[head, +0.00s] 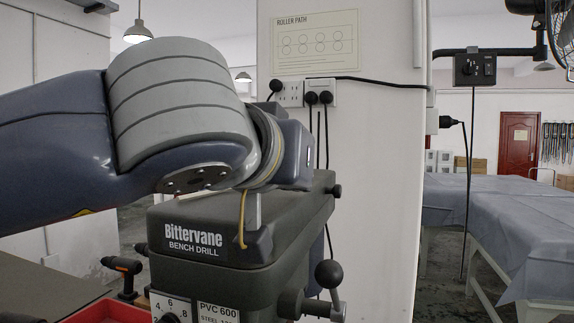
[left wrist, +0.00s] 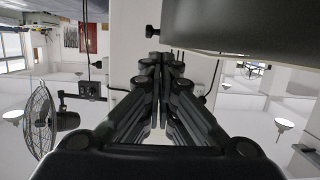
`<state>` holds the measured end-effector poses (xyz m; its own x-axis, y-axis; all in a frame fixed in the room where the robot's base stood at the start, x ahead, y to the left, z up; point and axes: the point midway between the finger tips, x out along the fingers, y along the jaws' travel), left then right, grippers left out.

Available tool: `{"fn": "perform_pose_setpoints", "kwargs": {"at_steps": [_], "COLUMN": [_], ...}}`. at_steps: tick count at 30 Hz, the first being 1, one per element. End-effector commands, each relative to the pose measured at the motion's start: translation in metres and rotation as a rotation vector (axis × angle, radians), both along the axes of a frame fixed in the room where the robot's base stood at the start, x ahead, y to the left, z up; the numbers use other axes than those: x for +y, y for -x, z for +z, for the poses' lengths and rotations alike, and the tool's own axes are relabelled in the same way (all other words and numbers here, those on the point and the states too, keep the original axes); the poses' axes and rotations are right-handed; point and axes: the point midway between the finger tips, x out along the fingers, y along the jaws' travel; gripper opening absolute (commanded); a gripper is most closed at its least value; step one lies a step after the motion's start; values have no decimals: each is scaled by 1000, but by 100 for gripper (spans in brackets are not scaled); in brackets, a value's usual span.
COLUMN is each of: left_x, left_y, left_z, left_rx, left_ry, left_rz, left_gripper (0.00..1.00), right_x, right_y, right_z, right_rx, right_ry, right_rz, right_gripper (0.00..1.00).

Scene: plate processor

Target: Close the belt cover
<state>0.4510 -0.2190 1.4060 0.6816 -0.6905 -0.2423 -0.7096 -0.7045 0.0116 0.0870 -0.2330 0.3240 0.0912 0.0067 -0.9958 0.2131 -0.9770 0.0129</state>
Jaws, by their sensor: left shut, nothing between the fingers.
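The bench drill stands in the head view, with a dark grey belt cover (head: 305,200) on top that carries the Bittervane lettering. The cover looks level and down on the drill head (head: 250,285), but my arm hides much of its top, so I cannot tell if it is fully closed. My left arm reaches across above it, and its gripper is hidden there. In the left wrist view my left gripper (left wrist: 161,60) is shut and empty, its fingers together beside a dark box edge (left wrist: 250,28) that looks like the cover. My right gripper is not in view.
A lever with a black ball knob (head: 329,273) sticks out at the drill's right. A pillar (head: 375,200) with sockets and cables stands behind. A red tray (head: 105,311) and a cordless drill (head: 124,275) are at lower left. Covered tables (head: 520,215) stand at right.

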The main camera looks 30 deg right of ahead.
Motion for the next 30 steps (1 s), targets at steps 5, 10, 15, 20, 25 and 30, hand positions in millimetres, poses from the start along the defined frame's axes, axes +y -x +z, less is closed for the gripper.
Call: {"fn": "perform_pose_setpoints", "kwargs": {"at_steps": [5, 10, 15, 20, 25, 30], "left_x": [-2, -2, -2, -2, 5, 27], "left_y": [2, 2, 3, 2, 9, 31], "left_z": [-6, -7, -7, -7, -4, 5], "left_rx": [-24, -30, -30, -29, -32, -34], "left_ry": [-25, -31, -31, -30, -28, -28], "left_rz": [0, 0, 0, 0, 1, 0], "left_gripper": [0, 0, 0, 0, 0, 0], "right_x": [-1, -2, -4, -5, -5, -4], "right_y": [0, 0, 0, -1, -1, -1], "right_z": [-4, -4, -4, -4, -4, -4], "right_rx": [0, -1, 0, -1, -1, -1], "right_ry": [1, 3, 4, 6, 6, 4], "right_rz": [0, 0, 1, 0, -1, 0], "right_gripper": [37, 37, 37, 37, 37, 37]}}
